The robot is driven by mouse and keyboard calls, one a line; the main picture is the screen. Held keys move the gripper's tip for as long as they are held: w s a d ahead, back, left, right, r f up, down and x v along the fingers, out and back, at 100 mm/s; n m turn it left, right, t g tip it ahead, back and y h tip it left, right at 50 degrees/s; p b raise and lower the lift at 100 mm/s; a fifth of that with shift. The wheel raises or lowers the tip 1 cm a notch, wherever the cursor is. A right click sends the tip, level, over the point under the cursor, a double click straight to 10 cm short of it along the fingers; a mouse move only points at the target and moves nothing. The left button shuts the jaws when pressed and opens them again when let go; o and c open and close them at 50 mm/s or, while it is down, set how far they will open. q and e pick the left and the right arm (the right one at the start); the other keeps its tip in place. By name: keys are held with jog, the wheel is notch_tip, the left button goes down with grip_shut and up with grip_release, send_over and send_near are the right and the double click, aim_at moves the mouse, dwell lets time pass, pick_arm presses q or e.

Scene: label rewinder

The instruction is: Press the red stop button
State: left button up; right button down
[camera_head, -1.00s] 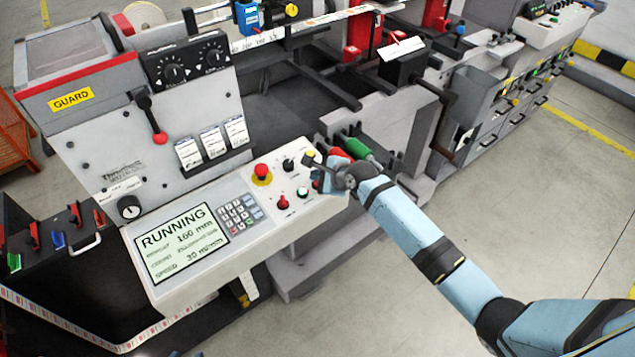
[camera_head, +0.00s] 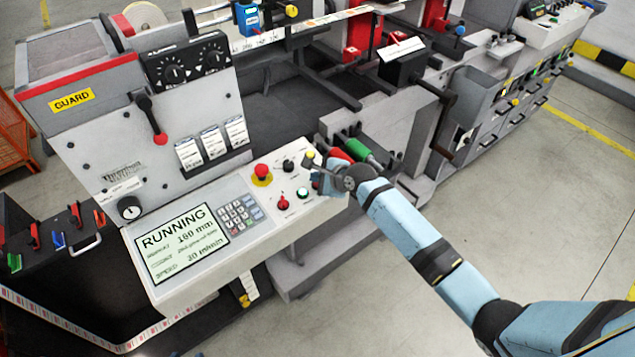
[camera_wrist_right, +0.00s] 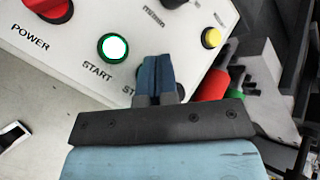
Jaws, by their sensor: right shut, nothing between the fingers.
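My right gripper (camera_head: 319,177) is at the right end of the white control panel (camera_head: 268,222). In the right wrist view its blue fingers (camera_wrist_right: 156,62) are shut and empty, over the panel face just right of the lit green START button (camera_wrist_right: 113,47). A label beginning "ST" is partly covered by the fingers. The red stop button beside it is mostly hidden by the fingers; I cannot tell whether they touch it. The panel screen (camera_head: 182,243) reads RUNNING. My left gripper is not in view.
A red mushroom button on a yellow base (camera_head: 262,172), a black knob (camera_head: 288,165) and a red POWER knob (camera_wrist_right: 48,8) are nearby on the panel. A yellow button (camera_wrist_right: 211,38) is close right of the fingers. Red and green handles (camera_head: 357,149) stand beyond the panel's right end.

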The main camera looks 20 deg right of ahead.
jog(key=shift+f, duration=0.6)
dwell(0.7)
dwell(0.4)
jog(key=shift+r+p, duration=0.9)
jog(key=shift+p, duration=0.3)
jog(key=shift+s+r+p, duration=0.15)
jog(key=shift+r+p, duration=0.15)
jog(key=shift+r, duration=0.4)
jog(key=shift+s+r+p, duration=0.1)
jog(key=shift+r+p, duration=0.2)
jog(key=shift+r, duration=0.35)
notch_tip(320, 180, up, 2)
jog(key=shift+s+d+r, duration=0.1)
jog(key=shift+s+d, duration=0.05)
